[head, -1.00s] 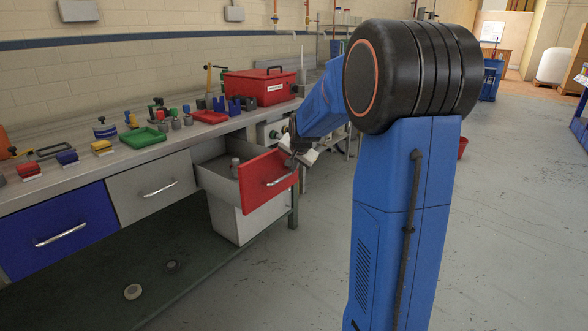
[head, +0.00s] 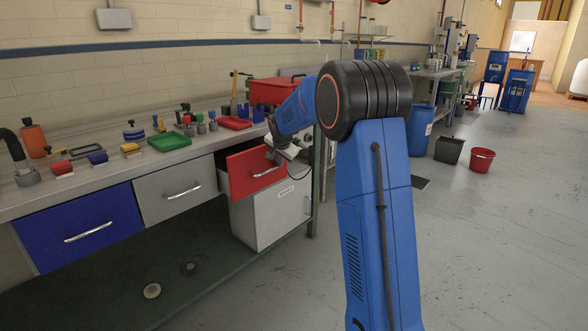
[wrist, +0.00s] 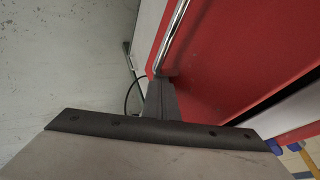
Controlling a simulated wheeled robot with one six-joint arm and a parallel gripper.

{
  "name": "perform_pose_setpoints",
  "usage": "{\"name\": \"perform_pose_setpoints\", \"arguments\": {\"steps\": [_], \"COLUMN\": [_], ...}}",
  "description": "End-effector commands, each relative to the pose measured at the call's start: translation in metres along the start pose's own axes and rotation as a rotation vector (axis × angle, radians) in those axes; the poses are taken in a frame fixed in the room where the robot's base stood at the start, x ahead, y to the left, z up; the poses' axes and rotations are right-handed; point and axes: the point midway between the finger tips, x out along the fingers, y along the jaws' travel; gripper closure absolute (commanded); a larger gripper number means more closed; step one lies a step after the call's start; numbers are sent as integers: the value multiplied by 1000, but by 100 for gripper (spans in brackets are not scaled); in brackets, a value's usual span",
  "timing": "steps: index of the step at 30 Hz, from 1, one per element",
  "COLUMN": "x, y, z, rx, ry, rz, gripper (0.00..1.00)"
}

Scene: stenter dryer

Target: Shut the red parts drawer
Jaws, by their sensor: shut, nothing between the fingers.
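The red parts drawer (head: 256,172) is at the right end of the bench's drawer row. It stands a little proud of the bench front, with a dark gap above its front. Its red front and chrome handle (wrist: 176,32) fill the right of the wrist view. My gripper (head: 270,158) is at the upper right part of the red front. In the wrist view my gripper (wrist: 162,80) is shut and empty, its fingertips at the red front beside the handle. Whether the tips press on it is hard to tell.
A grey drawer (head: 165,188) and a blue drawer (head: 80,228) are to the left, both shut. A white cabinet (head: 280,212) stands under the red drawer. The benchtop holds trays, small parts and a red toolbox (head: 268,90). The floor (head: 475,240) to the right is open.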

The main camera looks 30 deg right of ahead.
Motion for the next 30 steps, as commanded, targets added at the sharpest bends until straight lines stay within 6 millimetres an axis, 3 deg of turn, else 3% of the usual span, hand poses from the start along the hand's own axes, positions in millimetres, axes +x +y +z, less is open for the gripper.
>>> {"name": "perform_pose_setpoints", "arguments": {"steps": [6,12,30], "x": [24,37,43], "y": [-44,-69,-85], "z": [1,0,0], "rx": [-1,0,0], "ry": [0,1,2], "rz": [-1,-1,-8], "gripper": [100,100,100]}}
